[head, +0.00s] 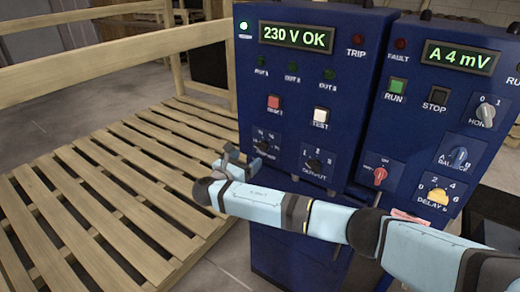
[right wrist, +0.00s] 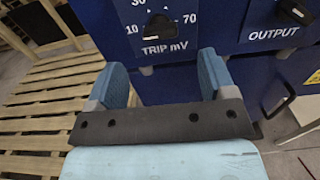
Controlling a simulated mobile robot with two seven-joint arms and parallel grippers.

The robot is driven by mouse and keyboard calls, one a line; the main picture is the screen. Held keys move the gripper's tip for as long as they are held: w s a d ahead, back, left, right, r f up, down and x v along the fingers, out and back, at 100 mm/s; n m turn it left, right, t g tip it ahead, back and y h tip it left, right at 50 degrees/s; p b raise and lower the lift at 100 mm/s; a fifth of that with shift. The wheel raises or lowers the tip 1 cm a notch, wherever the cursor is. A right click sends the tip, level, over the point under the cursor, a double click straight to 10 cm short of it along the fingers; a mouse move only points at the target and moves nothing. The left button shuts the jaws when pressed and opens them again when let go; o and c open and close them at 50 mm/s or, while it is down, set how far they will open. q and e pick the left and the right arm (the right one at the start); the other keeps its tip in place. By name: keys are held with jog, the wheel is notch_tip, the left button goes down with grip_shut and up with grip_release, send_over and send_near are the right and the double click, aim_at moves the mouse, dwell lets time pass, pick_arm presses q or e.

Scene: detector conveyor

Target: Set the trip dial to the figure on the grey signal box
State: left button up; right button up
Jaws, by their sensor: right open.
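The trip dial is a black knob (right wrist: 159,27) under the top edge of the right wrist view, labelled TRIP mV, with 10, 30 and 70 readable around it. I cannot tell its setting for sure. In the head view the dial (head: 263,146) is small, low on the left blue cabinet. My right gripper (right wrist: 163,78) is open and empty, its blue fingers apart just below and in front of the dial, not around it. It also shows in the head view (head: 228,160), left of the dial. I see no grey signal box. My left gripper is out of view.
The left cabinet (head: 300,75) shows "230 V OK"; the right cabinet (head: 400,120) shows "A 4 mV". The OUTPUT knob (head: 314,165) is just right of the trip dial. A red switch (head: 380,175) sits further right. Wooden pallet slats (head: 120,190) lie left.

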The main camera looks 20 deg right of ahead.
aim_at(260, 148)
jog(key=x, duration=0.8)
jog(key=shift+c, duration=0.2)
jog(key=c, duration=0.9)
